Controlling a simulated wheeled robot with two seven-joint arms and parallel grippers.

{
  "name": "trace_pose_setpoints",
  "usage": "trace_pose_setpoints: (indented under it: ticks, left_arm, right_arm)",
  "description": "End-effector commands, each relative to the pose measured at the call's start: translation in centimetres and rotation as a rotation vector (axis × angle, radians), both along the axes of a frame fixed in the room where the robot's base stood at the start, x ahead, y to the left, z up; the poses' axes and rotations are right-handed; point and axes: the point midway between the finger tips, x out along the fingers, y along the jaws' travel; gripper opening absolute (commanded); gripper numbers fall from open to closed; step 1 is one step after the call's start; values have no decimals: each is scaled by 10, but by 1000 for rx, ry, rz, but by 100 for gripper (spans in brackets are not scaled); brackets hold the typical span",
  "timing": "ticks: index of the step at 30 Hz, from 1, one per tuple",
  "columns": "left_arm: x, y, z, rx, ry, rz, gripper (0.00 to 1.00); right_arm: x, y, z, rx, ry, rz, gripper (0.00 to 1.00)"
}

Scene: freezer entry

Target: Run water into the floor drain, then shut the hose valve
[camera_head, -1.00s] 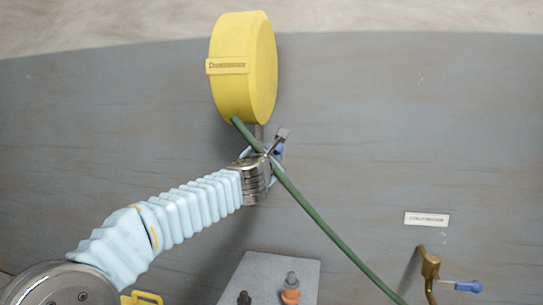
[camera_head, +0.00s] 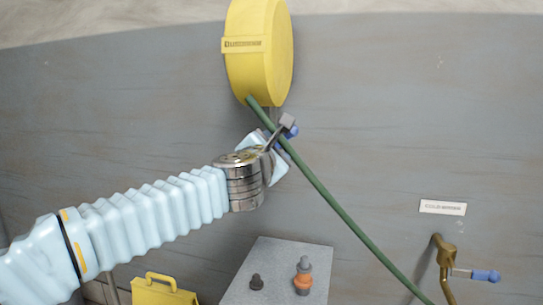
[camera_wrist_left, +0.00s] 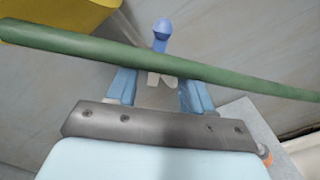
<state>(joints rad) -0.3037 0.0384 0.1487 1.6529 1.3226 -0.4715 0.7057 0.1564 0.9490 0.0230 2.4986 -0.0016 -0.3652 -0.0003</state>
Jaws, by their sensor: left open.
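A green hose (camera_head: 335,205) runs from under a yellow reel (camera_head: 262,55) down to the lower right, towards a brass tap (camera_head: 444,256) with a blue-tipped lever (camera_head: 485,275). My left gripper (camera_head: 278,150) is at the upper part of the hose, just below the reel. A blue-ended lever (camera_head: 291,131) shows beside its fingers, partly hidden by the hose and gripper. In the left wrist view the hose (camera_wrist_left: 160,62) crosses over my open fingers (camera_wrist_left: 160,92), and the blue lever end (camera_wrist_left: 161,30) stands beyond it, between them. I cannot tell whether the fingers touch anything. The floor drain and right gripper are out of view.
A grey block (camera_head: 262,262) below holds a black fitting (camera_head: 256,283) and an orange-and-grey fitting (camera_head: 303,278). A yellow object with a handle (camera_head: 165,292) stands at the lower left. A white label (camera_head: 443,207) is on the grey wall (camera_head: 400,110) above the tap. The wall is otherwise bare.

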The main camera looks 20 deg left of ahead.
Motion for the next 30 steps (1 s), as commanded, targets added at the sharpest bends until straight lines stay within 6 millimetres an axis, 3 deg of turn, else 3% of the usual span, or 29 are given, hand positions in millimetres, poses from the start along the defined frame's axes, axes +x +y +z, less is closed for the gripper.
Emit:
trace_pose_setpoints:
  ticks: [3,8,30]
  left_arm:
    - [-19,0,0,-1,0,-1,51]
    - [-30,0,0,0,0,0,51]
    - [-31,0,0,0,1,-1,51]
  right_arm:
    - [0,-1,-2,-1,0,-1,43]
    - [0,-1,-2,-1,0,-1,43]
    - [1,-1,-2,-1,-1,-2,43]
